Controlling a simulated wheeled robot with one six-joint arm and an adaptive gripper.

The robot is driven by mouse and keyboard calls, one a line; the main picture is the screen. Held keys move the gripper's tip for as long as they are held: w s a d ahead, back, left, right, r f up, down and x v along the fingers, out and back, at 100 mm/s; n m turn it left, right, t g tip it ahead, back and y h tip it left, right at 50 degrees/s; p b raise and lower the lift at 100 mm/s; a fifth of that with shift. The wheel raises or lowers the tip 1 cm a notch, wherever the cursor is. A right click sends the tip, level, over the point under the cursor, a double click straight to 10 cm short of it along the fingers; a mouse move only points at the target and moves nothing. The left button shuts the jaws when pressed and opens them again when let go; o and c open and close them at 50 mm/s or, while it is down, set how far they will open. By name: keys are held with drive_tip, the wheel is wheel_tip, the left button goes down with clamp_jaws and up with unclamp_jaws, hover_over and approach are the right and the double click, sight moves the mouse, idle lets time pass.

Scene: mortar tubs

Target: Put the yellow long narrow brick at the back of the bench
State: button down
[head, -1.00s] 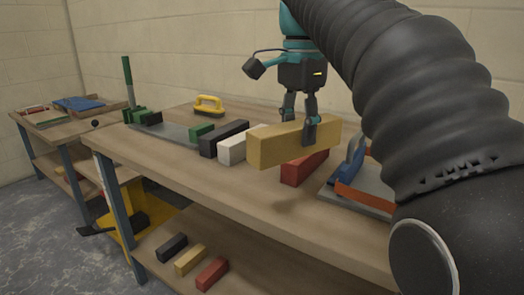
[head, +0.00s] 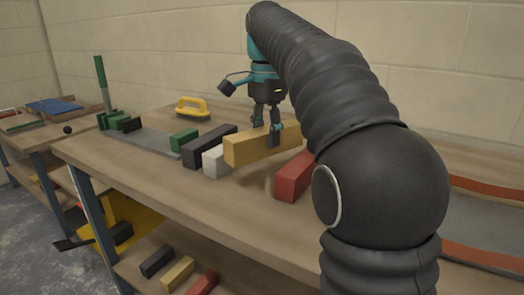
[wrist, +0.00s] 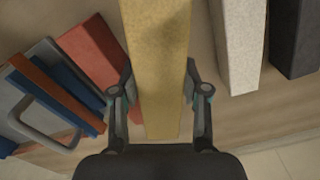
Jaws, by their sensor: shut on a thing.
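The yellow long narrow brick (head: 248,151) is held over the bench (head: 190,197), between a white brick (head: 216,164) and a red brick (head: 293,179). My gripper (head: 275,135) is shut on it from above, with one finger on each long side. A shadow lies under the brick, and it looks a little above the bench top. In the wrist view the yellow brick (wrist: 158,60) runs lengthwise between the fingers, with the red brick on its left and the white brick on its right. Its far end runs out of that view.
A black brick (head: 209,146) and a green block (head: 184,139) stand left of the white brick. A yellow-handled float (head: 193,107) lies toward the back. My arm hides much of the bench's right. Several bricks lie on the lower shelf, including a black one (head: 158,261).

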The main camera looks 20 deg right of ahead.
drive_tip(key=shift+w+a+f, duration=0.1)
drive_tip(key=shift+w+f, duration=0.25)
drive_tip(key=shift+w, duration=0.3)
drive_tip(key=shift+w+f, duration=0.35)
drive_tip(key=shift+w, duration=0.25)
drive_tip(key=shift+f+b, duration=0.5)
drive_tip(key=shift+f, duration=1.55)
drive_tip(key=shift+f, duration=0.1)
drive_tip(key=c, duration=1)
unclamp_jaws()
drive_tip(key=shift+f, duration=0.1)
drive_tip(key=o, duration=0.4)
